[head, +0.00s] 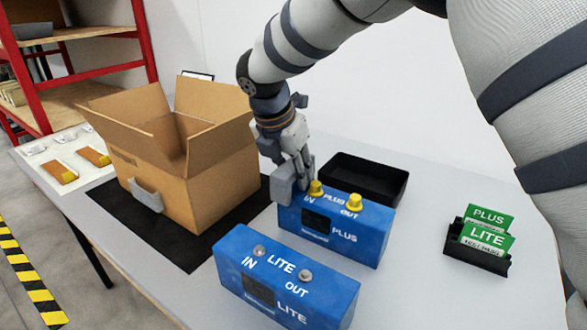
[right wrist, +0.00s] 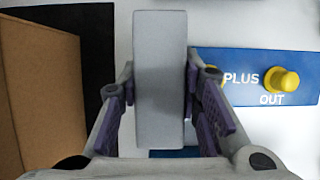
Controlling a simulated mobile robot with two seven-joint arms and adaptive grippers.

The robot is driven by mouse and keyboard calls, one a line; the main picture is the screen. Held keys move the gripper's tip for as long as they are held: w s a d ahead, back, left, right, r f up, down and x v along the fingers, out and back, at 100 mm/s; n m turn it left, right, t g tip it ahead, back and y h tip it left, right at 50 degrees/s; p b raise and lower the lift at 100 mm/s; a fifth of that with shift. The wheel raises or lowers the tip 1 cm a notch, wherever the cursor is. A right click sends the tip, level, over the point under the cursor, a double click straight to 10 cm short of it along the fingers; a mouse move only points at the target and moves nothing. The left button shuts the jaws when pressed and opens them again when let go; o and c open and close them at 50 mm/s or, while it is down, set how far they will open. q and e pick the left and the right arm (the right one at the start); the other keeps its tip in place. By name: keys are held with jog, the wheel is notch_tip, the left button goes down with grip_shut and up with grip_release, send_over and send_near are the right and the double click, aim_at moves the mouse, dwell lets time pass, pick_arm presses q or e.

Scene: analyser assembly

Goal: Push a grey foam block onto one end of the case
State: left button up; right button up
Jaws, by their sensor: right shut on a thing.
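My right gripper (head: 297,163) is shut on a grey foam block (head: 283,184). The block is at the left end of the blue PLUS case (head: 372,237); whether it touches the case is unclear. In the right wrist view the block (right wrist: 160,60) stands between the two fingers and hides the left end of the PLUS case (right wrist: 235,62). The PLUS case has yellow caps on its IN and OUT ports. A blue LITE case (head: 228,258) with bare metal ports stands in front of it. My left gripper is not in view.
An open cardboard box (head: 210,180) stands on a black mat (head: 190,247) to the left, a grey piece (head: 147,197) on its front. A black tray (head: 385,180) lies behind the PLUS case. A holder with green cards (head: 487,237) is at right.

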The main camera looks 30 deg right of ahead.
jog(key=shift+f, duration=0.2)
jog(key=o, duration=1)
jog(key=shift+r+p, duration=0.35)
jog(key=shift+r, duration=3.25)
